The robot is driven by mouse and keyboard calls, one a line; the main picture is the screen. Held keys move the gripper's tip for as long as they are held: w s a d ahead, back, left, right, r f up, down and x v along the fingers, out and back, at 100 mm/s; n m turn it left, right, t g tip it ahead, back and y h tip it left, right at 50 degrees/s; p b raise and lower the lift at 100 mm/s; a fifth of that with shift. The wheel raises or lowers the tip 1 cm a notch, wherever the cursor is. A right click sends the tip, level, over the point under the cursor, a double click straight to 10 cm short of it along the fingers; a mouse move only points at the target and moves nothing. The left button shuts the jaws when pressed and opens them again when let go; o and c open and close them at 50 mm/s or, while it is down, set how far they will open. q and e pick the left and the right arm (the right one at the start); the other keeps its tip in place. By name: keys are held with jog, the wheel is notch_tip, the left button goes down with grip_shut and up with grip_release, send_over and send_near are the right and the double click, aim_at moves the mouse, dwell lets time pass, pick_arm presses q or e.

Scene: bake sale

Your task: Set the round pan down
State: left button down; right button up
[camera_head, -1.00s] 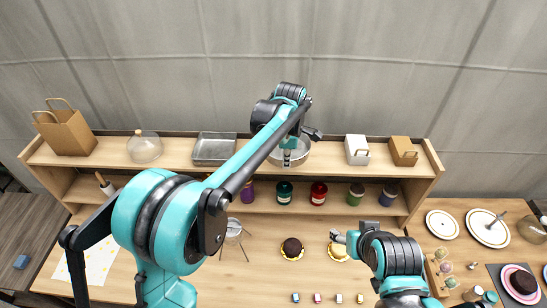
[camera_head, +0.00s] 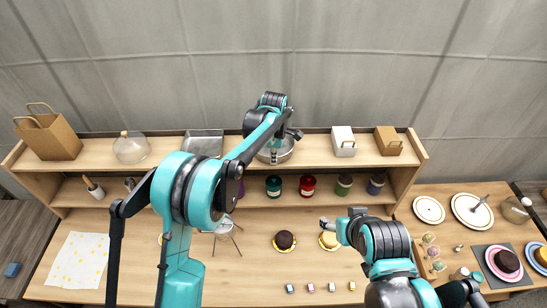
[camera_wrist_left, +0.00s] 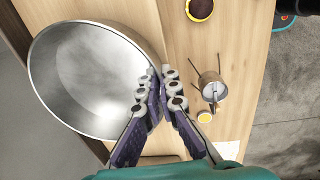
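The round pan (camera_head: 287,151) is a shiny metal bowl-like pan at the upper shelf, between the rectangular baking tray and the white box. In the left wrist view the pan (camera_wrist_left: 85,75) fills the upper left, its open side facing the camera. My left gripper (camera_wrist_left: 159,88) has its fingers closed together at the pan's near rim, one on each side. In the head view my left gripper (camera_head: 275,153) partly covers the pan. Whether the pan's base touches the shelf is hidden. My right gripper (camera_head: 331,223) is low, by the yellow cake; its fingers are too small to read.
The upper shelf (camera_head: 310,156) also holds a paper bag (camera_head: 52,136), a glass dome (camera_head: 130,149), a rectangular tray (camera_head: 203,142), a white box (camera_head: 343,141) and a brown box (camera_head: 388,141). Jars stand on the shelf below. A dark cake (camera_head: 284,240) lies on the table.

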pick_arm(q)
jog(key=shift+f, duration=0.2)
jog(key=c, duration=1.7)
grip_release()
